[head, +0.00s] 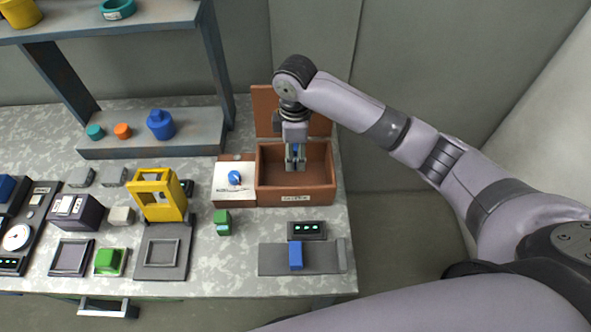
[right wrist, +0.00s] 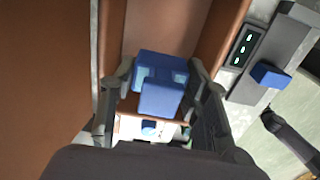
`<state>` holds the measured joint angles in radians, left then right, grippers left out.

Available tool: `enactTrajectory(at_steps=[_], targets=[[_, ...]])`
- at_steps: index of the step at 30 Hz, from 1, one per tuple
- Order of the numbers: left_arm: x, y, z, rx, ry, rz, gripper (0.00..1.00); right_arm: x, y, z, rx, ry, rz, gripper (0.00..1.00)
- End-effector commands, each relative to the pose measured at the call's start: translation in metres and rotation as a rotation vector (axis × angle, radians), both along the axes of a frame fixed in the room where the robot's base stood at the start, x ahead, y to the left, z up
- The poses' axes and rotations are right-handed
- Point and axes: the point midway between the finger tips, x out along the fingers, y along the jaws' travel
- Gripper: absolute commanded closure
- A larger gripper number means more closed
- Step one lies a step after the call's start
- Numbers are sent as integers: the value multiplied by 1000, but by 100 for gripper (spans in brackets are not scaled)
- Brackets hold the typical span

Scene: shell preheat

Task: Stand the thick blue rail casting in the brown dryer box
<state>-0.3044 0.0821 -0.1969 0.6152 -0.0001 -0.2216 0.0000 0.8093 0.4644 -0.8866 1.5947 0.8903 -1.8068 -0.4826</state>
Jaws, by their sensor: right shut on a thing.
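The brown dryer box (head: 322,193) stands open at the table's right end, its lid (head: 268,101) raised at the back. My right gripper (head: 295,163) points down inside the box and is shut on a blue casting (head: 295,149). In the right wrist view the blue casting (right wrist: 160,84) shows a stepped, blocky shape between the two fingers (right wrist: 160,100). The brown box wall (right wrist: 222,38) also shows there. The fingers hide much of the casting in the head view. I cannot tell whether it touches the box floor. My left gripper is not in view.
A white-topped unit with a blue knob (head: 235,177) adjoins the box's left side. In front are a green block (head: 222,222), a dark panel with green lights (head: 307,230) and a grey plate (head: 325,257) bearing a blue block (head: 296,255). A shelf (head: 150,139) stands back left.

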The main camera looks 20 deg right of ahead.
Motion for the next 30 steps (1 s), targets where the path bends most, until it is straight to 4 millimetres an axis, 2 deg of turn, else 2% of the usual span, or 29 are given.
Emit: enactTrajectory(at_steps=[4, 11, 18, 30], targets=[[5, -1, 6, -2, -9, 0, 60, -1, 0, -31, 0, 2, 0, 93], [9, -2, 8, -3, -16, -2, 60, 0, 1, -53, 0, 1, 0, 93], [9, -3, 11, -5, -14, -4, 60, 0, 1, -87, 0, 1, 0, 93], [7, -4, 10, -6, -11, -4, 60, 0, 1, -93, 0, -2, 1, 93]])
